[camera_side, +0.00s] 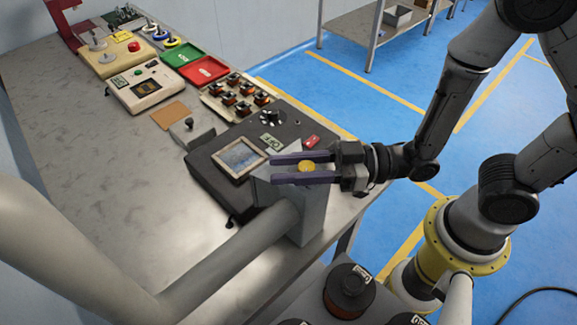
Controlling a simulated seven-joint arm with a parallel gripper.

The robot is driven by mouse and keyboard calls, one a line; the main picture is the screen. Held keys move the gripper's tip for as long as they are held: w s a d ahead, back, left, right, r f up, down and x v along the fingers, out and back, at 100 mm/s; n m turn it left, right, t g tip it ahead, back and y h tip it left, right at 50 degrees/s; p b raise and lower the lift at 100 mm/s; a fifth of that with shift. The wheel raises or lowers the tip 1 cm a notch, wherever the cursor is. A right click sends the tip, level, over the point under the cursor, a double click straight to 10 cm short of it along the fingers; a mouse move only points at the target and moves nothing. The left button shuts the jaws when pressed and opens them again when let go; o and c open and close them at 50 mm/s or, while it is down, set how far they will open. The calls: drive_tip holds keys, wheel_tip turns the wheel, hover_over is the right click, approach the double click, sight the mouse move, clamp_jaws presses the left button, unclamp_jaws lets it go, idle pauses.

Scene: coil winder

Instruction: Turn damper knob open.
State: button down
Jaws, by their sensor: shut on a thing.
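The damper knob (307,166) is a small yellow knob. It shows between the two long dark fingers of my gripper (276,169), which reach in from the right and are shut on it. It sits above a grey duct box (313,208) at the front edge of the bench, joined to a thick grey pipe (235,262). The knob's base and any position marks are hidden by the fingers, so its turn angle cannot be told.
Close behind the fingers is a black machine (203,159) with a screen (239,158), a dial and a red button. A rack of small coils (238,94), green and red trays (190,60) and a beige meter (145,88) stand farther back. The left bench top (80,160) is clear.

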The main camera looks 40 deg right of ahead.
drive_tip(key=m+t+h, duration=0.1)
drive_tip(key=h, duration=0.1)
drive_tip(key=m+t+h, duration=0.2)
drive_tip(key=shift+w+d+m, duration=0.15)
drive_tip(key=shift+d+m, duration=0.05)
drive_tip(key=shift+m, duration=0.1)
drive_tip(key=shift+w+d+m+t+h, duration=0.2)
drive_tip(key=shift+m+t+h, duration=0.4)
drive_tip(key=shift+h, duration=0.25)
drive_tip(key=shift+w+d+m+t+h, duration=0.15)
drive_tip(key=shift+m+t+h, duration=0.4)
drive_tip(key=shift+h, duration=0.3)
drive_tip(key=shift+d+m+h, duration=0.1)
drive_tip(key=shift+m+h, duration=0.15)
drive_tip(key=shift+h, duration=0.15)
drive_tip(key=c, duration=0.5)
unclamp_jaws()
drive_tip(key=shift+c, duration=0.2)
drive_tip(key=shift+y, duration=0.6)
